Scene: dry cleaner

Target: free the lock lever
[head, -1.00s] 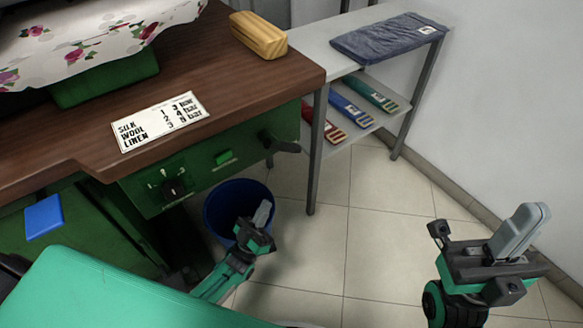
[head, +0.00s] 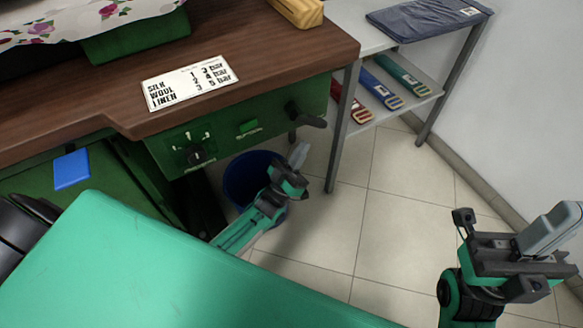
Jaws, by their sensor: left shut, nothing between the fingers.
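The lock lever appears to be the black lever (head: 306,115) at the right end of the green control panel (head: 285,103), under the wooden table edge. It sticks out to the right. My left gripper (head: 299,155) is shut and empty, in front of the blue bin and a little below the lever in the picture. I see a gap between its fingertips and the lever.
The panel also has a black knob (head: 197,155) and a green button (head: 248,126). A blue bin (head: 238,180) stands below. A pressure card (head: 190,82) lies on the wooden table (head: 75,98). A metal shelf (head: 345,125) stands at right. The tiled floor is clear.

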